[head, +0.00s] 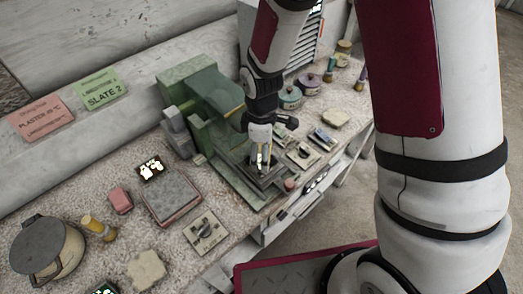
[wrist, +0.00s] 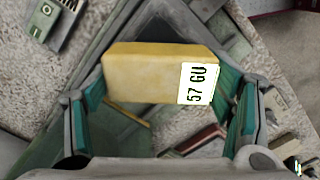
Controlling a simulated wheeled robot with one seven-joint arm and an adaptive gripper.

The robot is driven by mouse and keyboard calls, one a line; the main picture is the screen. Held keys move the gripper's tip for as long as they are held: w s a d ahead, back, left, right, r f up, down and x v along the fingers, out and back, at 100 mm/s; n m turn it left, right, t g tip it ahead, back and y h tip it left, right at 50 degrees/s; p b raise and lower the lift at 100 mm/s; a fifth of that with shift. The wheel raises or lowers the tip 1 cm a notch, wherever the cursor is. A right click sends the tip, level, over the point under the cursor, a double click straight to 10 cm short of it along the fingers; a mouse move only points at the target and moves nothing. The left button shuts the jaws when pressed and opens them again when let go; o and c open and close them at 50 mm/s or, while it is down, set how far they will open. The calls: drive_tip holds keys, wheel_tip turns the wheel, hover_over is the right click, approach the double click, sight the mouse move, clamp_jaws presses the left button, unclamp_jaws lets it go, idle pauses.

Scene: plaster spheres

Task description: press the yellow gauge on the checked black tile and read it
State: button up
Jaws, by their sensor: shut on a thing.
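The yellow gauge (wrist: 140,75) is a yellow block held between the teal pads of my gripper (wrist: 162,110) in the wrist view. Its white label shows black characters turned sideways, which look like "57 GU". In the head view my gripper (head: 262,163) points down over the dark stepped base of a green machine, and the gauge is too small to make out clearly there. A small black piece with white marks (head: 150,168) lies left of the machine. I cannot tell whether it is the checked black tile. What lies directly under the gauge is hidden.
The green machine (head: 198,92) stands close behind my gripper. A pink-rimmed tray (head: 172,196), a pink block (head: 120,200), a plate with a knob (head: 205,232) and a round lidded pot (head: 45,250) lie left. Jars (head: 290,98) stand behind right. Speckled bench shows between them.

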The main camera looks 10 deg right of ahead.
drive_tip(key=shift+r+p, duration=1.3)
drive_tip(key=shift+r, duration=2.05)
drive_tip(key=shift+s, duration=0.1)
